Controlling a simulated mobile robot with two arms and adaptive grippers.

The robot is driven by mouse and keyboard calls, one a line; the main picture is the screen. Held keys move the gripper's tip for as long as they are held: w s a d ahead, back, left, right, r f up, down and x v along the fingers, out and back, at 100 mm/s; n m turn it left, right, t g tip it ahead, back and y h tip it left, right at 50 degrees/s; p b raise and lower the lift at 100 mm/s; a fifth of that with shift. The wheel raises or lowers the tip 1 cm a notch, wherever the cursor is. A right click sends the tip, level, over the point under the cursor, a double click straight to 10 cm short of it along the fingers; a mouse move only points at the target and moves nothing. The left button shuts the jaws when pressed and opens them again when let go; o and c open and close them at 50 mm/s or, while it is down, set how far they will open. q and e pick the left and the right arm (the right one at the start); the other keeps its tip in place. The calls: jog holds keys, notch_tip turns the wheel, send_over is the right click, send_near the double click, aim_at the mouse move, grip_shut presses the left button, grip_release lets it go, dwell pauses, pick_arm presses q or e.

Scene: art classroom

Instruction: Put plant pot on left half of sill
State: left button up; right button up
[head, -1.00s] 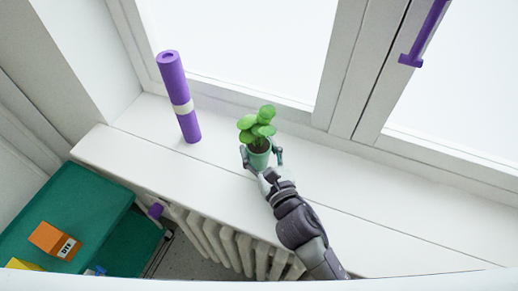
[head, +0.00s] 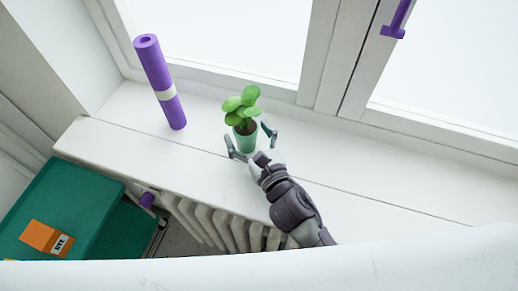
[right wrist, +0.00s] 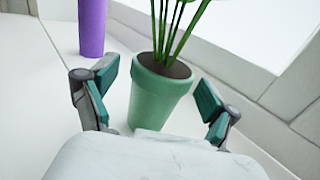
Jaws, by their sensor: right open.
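The plant pot (head: 246,139) is a small green pot with round green leaves. It stands upright on the left part of the white sill (head: 330,178), right of a purple roll. My right gripper (head: 250,140) is open, its fingers on either side of the pot and spread apart from it. In the right wrist view the pot (right wrist: 158,97) stands between the open fingers, with gaps on both sides. My left gripper is not in view.
The purple roll (head: 160,82) with a pale band stands on the sill to the left. Window frames (head: 325,55) rise behind the sill. The sill is clear to the right.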

jog(key=b+v, duration=0.2)
jog(key=v, duration=0.8)
jog(key=shift+f+b, duration=0.2)
jog(key=shift+b, duration=0.2)
jog(key=shift+s+d+r, duration=0.15)
jog(key=shift+s+d, duration=0.05)
jog(key=shift+s, duration=0.2)
jog(key=shift+r, duration=0.1)
